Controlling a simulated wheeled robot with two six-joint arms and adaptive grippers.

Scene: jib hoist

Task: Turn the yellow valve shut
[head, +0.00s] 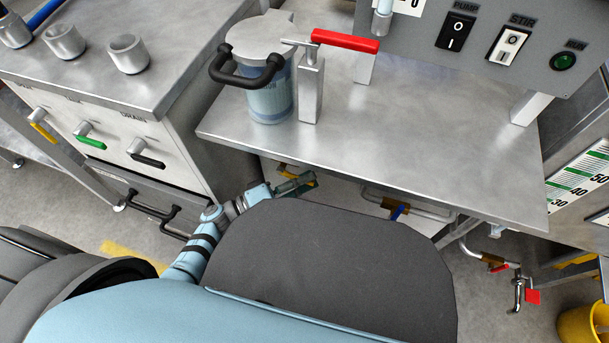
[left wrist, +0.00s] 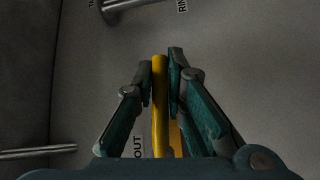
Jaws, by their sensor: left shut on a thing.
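The yellow valve handle (left wrist: 160,105) is a long yellow lever that runs between my left gripper's fingers in the left wrist view. The green fingers of my left gripper (left wrist: 161,68) are closed in on it from both sides. In the head view my left gripper (head: 302,181) reaches under the front edge of the metal table, and a bit of yellow (head: 313,181) shows at its fingertips. The table and the gripper hide most of the valve there. My right gripper is not in view.
The steel table (head: 420,150) overhangs the valves. A blue-handled valve (head: 399,211) sits on a pipe to the right, and a red-handled one (head: 496,265) farther right. A blue canister (head: 268,95) stands on the table. A cabinet (head: 150,150) with colored levers is at left.

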